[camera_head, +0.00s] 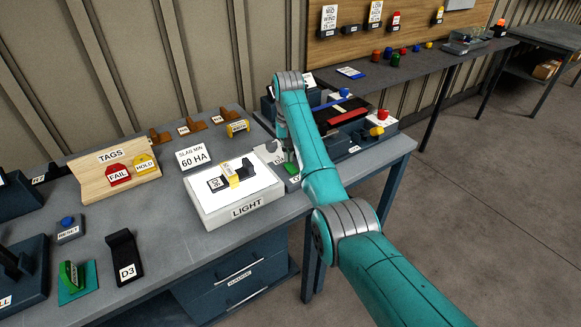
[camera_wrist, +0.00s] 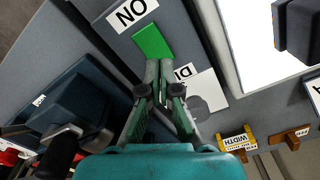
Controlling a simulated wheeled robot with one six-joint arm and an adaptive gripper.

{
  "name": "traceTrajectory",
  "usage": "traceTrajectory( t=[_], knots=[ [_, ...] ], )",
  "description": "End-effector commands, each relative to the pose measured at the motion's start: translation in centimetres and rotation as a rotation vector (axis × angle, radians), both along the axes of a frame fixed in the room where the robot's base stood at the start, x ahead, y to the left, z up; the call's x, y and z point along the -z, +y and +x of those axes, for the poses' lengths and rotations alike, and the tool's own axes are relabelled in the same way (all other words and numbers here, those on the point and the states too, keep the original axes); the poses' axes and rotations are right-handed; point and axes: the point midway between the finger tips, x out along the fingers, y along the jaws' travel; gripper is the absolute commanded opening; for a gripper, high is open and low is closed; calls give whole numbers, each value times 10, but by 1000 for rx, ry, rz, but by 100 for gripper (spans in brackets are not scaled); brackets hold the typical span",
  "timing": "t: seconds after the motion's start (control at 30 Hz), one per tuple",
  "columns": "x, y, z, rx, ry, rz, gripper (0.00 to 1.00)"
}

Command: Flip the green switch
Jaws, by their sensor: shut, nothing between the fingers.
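The green switch (camera_wrist: 153,41) shows in the wrist view as a flat green rocker on a grey plate, with a white ON label (camera_wrist: 132,12) beyond it. In the head view a green patch of it (camera_head: 291,168) shows at the right end of the near bench, partly hidden by my arm. My gripper (camera_wrist: 159,65) is shut and empty. Its fingertips are at the near edge of the green rocker; I cannot tell whether they touch it. A second label (camera_wrist: 183,73) is partly covered by the right finger.
The white light box (camera_head: 232,202) stands left of the switch. The dark press with red and yellow knobs (camera_head: 345,125) stands close on the right. A yellow width piece (camera_wrist: 236,141) lies nearby. A tags board (camera_head: 115,172) stands further left. Open floor is at right.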

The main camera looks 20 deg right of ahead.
Motion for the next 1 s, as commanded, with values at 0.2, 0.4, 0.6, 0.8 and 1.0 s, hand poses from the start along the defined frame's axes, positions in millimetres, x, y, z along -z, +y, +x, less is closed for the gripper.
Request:
traceTrajectory(
  t=[0.2,0.4,0.6,0.8,1.0],
  knots=[
    [3,0,0,0,0,0,0],
    [6,0,0,0,0,0,0],
    [8,0,0,0,0,0,0],
    [11,0,0,0,0,0,0],
    [13,0,0,0,0,0,0]
  ],
)
